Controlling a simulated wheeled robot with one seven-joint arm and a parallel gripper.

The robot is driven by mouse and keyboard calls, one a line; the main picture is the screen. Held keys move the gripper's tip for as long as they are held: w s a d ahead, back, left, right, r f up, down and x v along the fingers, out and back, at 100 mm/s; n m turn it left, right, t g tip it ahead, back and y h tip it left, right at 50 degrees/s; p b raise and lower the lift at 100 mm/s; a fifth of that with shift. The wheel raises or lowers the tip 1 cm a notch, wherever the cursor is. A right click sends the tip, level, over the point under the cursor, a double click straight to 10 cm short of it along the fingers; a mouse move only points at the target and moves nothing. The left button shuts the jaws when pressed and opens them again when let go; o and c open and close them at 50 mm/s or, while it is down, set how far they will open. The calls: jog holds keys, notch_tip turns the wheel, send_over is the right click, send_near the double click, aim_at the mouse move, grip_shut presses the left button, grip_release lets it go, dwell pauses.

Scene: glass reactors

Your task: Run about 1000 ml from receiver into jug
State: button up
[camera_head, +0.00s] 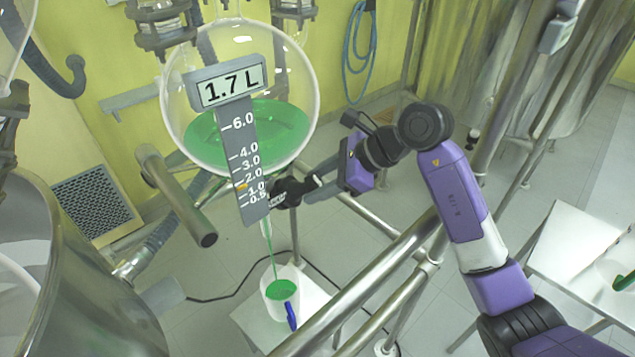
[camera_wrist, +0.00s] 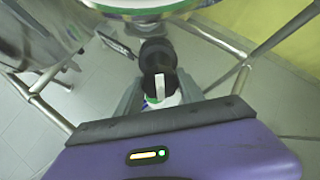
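The receiver (camera_head: 292,75) is a round glass vessel holding green liquid. Its display (camera_head: 229,84) reads 1.7 L, and an orange marker sits between 1.0 and 2.0 on the scale. A thin green stream runs from its bottom outlet into the white jug (camera_head: 270,304), which has a blue handle and green liquid inside. The jug stands upright below the outlet. My gripper (camera_head: 305,188) is at the black valve knob (camera_head: 285,194) beside the outlet. In the wrist view, its fingers are closed around the knob (camera_wrist: 157,58), which has a white mark.
The jug stands on a small white stand (camera_head: 252,322). Metal frame rails (camera_head: 375,285) cross in front of it. A steel vessel (camera_head: 75,290) is at the left, with a hose and pipes near it. A white table (camera_head: 575,250) stands at the right. Bare floor shows between.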

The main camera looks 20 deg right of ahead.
jog(key=shift+c, duration=0.9)
jog(key=shift+m, duration=0.3)
jog(key=m+g+p, duration=0.1)
jog(key=m+p, duration=0.1)
jog(key=m, duration=0.1)
jog(key=shift+r+y, duration=0.15)
jog(key=shift+y, duration=0.25)
jog(key=m+g+y+p, duration=0.1)
jog(key=m+p, duration=0.2)
jog(key=m, duration=0.3)
jog(key=shift+d+p, duration=0.1)
jog(key=shift+p, duration=0.25)
jog(key=m+y+p, duration=0.1)
jog(key=m+p, duration=0.1)
jog(key=m, duration=0.1)
jog(key=m+y+p, duration=0.1)
jog(key=m+p, duration=0.1)
jog(key=p, duration=0.1)
jog(key=shift+m, duration=0.4)
jog(key=m+p, duration=0.2)
jog(key=shift+m+y, duration=0.3)
jog(key=shift+m, duration=0.1)
jog(key=shift+f+m+p, duration=0.2)
jog(key=shift+m+p, duration=0.55)
jog(key=shift+m, duration=0.05)
jog(key=shift+t, duration=0.3)
